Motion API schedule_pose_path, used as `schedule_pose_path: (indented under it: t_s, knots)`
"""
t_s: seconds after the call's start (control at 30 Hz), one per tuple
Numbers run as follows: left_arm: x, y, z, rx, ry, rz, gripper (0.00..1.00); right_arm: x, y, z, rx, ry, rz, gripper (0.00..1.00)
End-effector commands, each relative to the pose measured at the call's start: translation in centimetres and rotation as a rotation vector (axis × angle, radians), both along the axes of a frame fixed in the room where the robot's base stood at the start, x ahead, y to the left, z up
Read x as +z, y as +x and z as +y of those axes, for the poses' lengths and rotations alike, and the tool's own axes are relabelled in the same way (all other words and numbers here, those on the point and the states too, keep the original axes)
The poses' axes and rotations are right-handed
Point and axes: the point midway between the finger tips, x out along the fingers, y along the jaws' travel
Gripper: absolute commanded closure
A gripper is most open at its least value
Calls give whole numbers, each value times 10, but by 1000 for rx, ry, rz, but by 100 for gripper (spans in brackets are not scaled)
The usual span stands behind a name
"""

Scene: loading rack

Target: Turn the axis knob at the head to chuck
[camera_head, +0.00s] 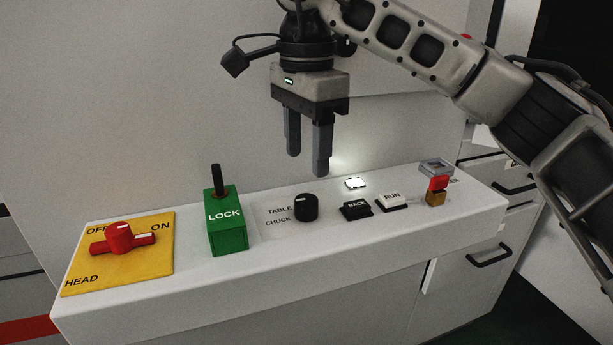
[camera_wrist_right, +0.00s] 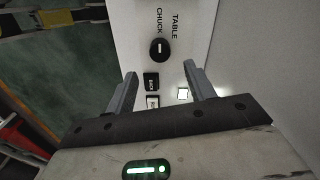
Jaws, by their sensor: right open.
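The axis knob (camera_head: 307,207) is a round black knob with a short white mark, on the white panel beside the printed words TABLE and CHUCK. In the head view the mark seems to point up and left, toward TABLE. It also shows in the right wrist view (camera_wrist_right: 159,49), ahead of the fingers. My right gripper (camera_head: 307,164) hangs fingers down above and behind the knob, apart from it. Its two fingers (camera_wrist_right: 160,80) are spread with nothing between them. My left gripper is not in view.
A red HEAD switch (camera_head: 120,238) sits on a yellow plate (camera_head: 80,275). A green LOCK block (camera_head: 226,230) with a black lever stands left of the knob. BACK (camera_head: 355,209) and RUN (camera_head: 392,202) buttons, a lit white square (camera_head: 355,183) and a red-and-amber piece (camera_head: 437,186) are right.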

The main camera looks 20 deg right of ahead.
Motion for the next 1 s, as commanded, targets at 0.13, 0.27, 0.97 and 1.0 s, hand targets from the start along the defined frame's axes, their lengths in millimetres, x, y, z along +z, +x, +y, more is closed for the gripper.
schedule_pose_path:
  t_s: [0.13,0.27,0.97,1.0]
  knots:
    - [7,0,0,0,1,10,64,41,0,0,-2,-1,-4,46]
    - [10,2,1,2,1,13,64,63,0,0,0,0,-3,46]
    - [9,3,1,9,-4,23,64,81,0,0,1,0,0,46]
    - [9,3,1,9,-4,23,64,81,0,0,1,0,0,46]
